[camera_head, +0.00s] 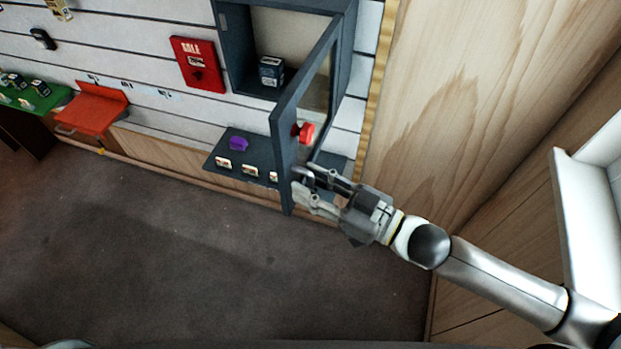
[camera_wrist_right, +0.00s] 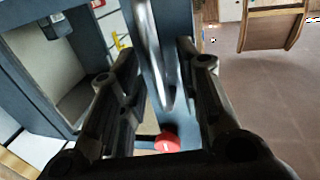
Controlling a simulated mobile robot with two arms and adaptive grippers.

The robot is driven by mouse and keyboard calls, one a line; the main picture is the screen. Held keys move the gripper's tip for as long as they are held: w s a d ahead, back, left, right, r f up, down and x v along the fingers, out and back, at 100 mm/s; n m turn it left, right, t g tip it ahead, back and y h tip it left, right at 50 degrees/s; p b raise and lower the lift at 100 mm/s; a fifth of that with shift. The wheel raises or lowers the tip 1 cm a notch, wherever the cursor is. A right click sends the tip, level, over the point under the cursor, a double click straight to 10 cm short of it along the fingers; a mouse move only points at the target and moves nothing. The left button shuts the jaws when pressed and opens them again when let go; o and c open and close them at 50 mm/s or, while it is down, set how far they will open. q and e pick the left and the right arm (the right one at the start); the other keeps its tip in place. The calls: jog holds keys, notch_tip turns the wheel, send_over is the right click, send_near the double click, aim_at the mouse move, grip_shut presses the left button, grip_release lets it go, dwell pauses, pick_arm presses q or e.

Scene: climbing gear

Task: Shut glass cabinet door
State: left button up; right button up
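The glass cabinet (camera_head: 344,60) is dark grey and mounted on the slatted wall. Its door (camera_head: 282,150) stands open, swung out from the cabinet's right side. My right gripper (camera_head: 300,181) is at the lower part of the door, its fingers pointing left. In the right wrist view, the open fingers (camera_wrist_right: 160,68) stand on either side of a shiny curved metal bar (camera_wrist_right: 148,45), which looks like the door handle. Gaps show beside the bar, so I see no firm hold. My left gripper is out of view.
A dark box (camera_head: 271,70) stands inside the cabinet. A red knob-like thing (camera_head: 305,132) shows near the door. Below is a grey shelf (camera_head: 212,159) with a purple item (camera_head: 238,143). A wooden wall (camera_head: 460,90) is close on the right. The carpet (camera_head: 200,260) is clear.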

jog(key=shift+w+a, duration=0.1)
jog(key=shift+a, duration=0.05)
grip_shut()
jog(key=shift+a, duration=0.15)
dwell(0.4)
